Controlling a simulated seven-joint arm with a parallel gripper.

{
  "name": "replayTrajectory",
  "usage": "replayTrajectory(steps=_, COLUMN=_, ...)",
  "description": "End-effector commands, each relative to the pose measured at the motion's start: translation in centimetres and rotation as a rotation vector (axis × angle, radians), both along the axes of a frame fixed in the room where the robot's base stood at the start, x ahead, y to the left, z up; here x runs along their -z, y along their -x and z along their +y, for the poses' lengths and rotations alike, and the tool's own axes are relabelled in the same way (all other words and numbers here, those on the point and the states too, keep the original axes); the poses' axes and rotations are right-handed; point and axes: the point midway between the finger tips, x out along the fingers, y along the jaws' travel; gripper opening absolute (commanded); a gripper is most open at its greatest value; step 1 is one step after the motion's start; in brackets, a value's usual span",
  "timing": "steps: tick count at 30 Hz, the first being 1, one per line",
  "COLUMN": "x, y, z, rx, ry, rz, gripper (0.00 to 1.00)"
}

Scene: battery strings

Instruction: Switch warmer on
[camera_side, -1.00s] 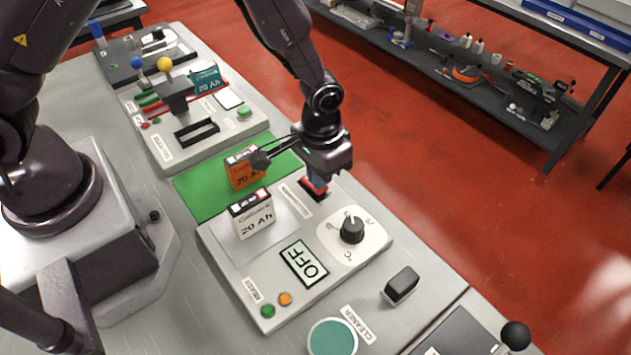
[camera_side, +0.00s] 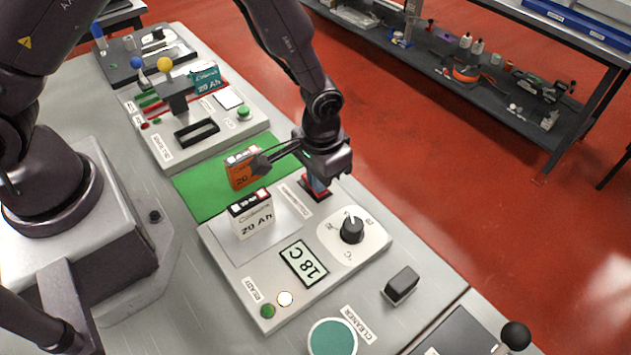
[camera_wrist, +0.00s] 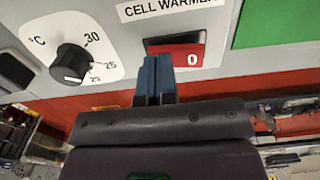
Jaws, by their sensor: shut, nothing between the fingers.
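The warmer panel (camera_side: 225,262) is a grey unit with a display (camera_side: 303,263) that reads 18 C, and a black dial (camera_side: 352,229). Its red rocker switch (camera_side: 316,192) sits at the panel's far edge and also shows in the wrist view (camera_wrist: 193,58), with a 0 visible on its right part. My gripper (camera_side: 318,182) is shut and empty, its blue fingertips (camera_wrist: 155,68) at the switch, covering its left part. I cannot tell whether they touch it. The indicator lamp (camera_side: 285,298) glows white beside a green one (camera_side: 267,311).
A white battery (camera_side: 252,220) stands on the warmer panel. An orange battery (camera_side: 241,172) stands on the green mat (camera_side: 200,196) behind it. A black block (camera_side: 401,283) and a round teal pad (camera_side: 332,338) lie nearer the front.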

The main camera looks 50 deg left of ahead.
Motion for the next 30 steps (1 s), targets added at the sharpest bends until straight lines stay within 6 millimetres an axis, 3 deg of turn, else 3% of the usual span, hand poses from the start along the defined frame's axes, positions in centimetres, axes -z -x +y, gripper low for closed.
replayTrajectory(steps=21, x=-5.8, y=0.0, z=0.0, rx=0.0, ry=0.001, rz=-0.002, gripper=0.0)
replayTrajectory(steps=30, x=-6.8, y=0.0, z=0.0, rx=0.0, ry=0.0, rz=0.0, gripper=0.0)
